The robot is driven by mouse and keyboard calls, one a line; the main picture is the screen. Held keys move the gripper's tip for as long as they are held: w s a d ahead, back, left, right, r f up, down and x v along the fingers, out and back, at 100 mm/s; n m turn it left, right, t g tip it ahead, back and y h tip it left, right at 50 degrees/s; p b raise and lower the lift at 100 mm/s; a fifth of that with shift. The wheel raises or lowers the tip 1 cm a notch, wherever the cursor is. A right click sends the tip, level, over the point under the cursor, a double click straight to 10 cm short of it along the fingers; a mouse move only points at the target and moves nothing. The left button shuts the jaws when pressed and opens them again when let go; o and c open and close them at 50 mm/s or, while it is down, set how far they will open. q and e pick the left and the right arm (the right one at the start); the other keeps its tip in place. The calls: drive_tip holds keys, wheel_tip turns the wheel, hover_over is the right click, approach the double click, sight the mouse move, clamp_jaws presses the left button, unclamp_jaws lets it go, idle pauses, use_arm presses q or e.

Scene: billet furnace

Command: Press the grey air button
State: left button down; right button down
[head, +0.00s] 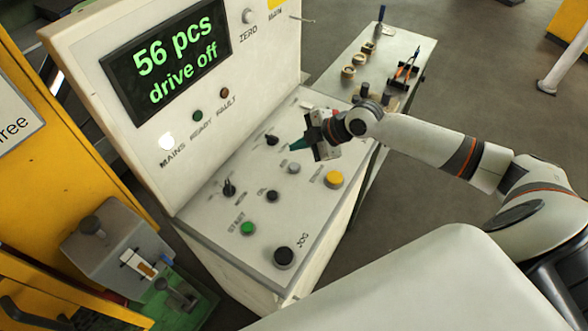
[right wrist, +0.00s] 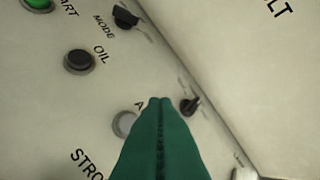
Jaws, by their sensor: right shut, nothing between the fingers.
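The grey air button (head: 294,168) sits on the sloping panel of the white console, below my right gripper in the head view. In the right wrist view the grey button (right wrist: 124,123) shows just left of the fingertips, which partly cover it and its label. My right gripper (head: 297,146) has green fingers, shut and empty, pointing toward the panel. The shut fingers also fill the lower middle of the right wrist view (right wrist: 160,103). I cannot tell whether the fingertips touch the panel. My left gripper is not in view.
Near the grey button are a yellow button (head: 333,179), a black oil button (head: 272,196), a green start button (head: 247,228) and black switches (head: 272,140). A black jog button (head: 284,256) is at the front. The upright display (head: 166,58) reads "56 pcs drive off".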

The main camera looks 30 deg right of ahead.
sight(289, 165)
wheel_tip(289, 165, down, 5)
drive_tip(key=b, duration=0.3)
drive_tip(key=shift+w, duration=0.1)
drive_tip(key=shift+f, duration=0.15)
idle(1.4)
drive_tip(key=shift+f+b, duration=0.35)
drive_tip(key=shift+f+b, duration=0.35)
drive_tip(key=shift+f, duration=0.1)
idle(0.7)
drive_tip(key=shift+r, duration=0.15)
idle(0.3)
drive_tip(key=shift+r+p, duration=0.7)
